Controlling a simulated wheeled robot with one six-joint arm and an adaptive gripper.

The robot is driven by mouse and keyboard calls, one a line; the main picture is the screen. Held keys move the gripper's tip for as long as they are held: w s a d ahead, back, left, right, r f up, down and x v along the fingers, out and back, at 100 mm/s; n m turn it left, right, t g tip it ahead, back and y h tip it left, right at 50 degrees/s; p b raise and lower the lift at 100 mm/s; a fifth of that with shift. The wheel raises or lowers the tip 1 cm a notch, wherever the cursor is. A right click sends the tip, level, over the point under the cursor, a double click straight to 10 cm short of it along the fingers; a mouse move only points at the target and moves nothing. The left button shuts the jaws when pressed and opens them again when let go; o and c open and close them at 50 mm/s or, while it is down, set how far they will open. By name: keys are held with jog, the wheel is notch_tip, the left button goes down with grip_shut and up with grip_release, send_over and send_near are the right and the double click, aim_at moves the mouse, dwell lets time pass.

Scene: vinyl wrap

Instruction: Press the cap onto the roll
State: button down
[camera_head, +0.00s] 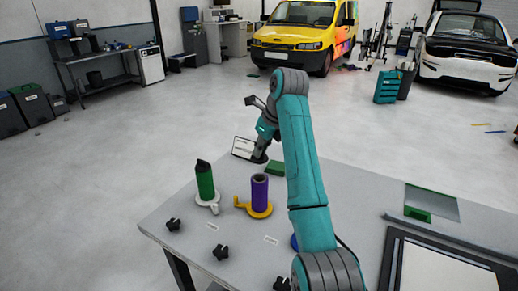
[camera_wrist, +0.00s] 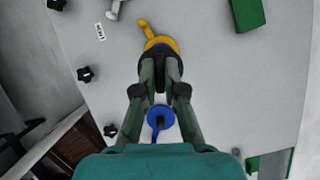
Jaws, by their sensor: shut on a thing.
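A purple roll (camera_head: 259,192) stands upright on a yellow holder (camera_head: 242,203) on the table, its top open. In the head view my gripper (camera_head: 262,148) is above and slightly behind the roll in the picture, shut on a black cap (camera_head: 256,158). In the wrist view my gripper (camera_wrist: 160,80) has its fingers closed on the dark cap (camera_wrist: 158,58). Behind it the yellow holder (camera_wrist: 147,28) shows, and the roll is mostly hidden. The cap appears apart from the roll; its exact alignment cannot be told.
A green roll (camera_head: 205,183) with a black top stands on a white holder (camera_head: 213,207) at left. Black knobs (camera_head: 219,251) lie along the front edge. A blue holder (camera_wrist: 160,117) is nearby. A white sign (camera_head: 243,147) and green block (camera_head: 275,168) are behind.

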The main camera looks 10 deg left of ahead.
aim_at(263, 161)
jog(key=shift+f, duration=3)
jog(key=shift+f, duration=0.15)
jog(key=c, duration=0.7)
grip_release()
jog(key=shift+r, duration=3.5)
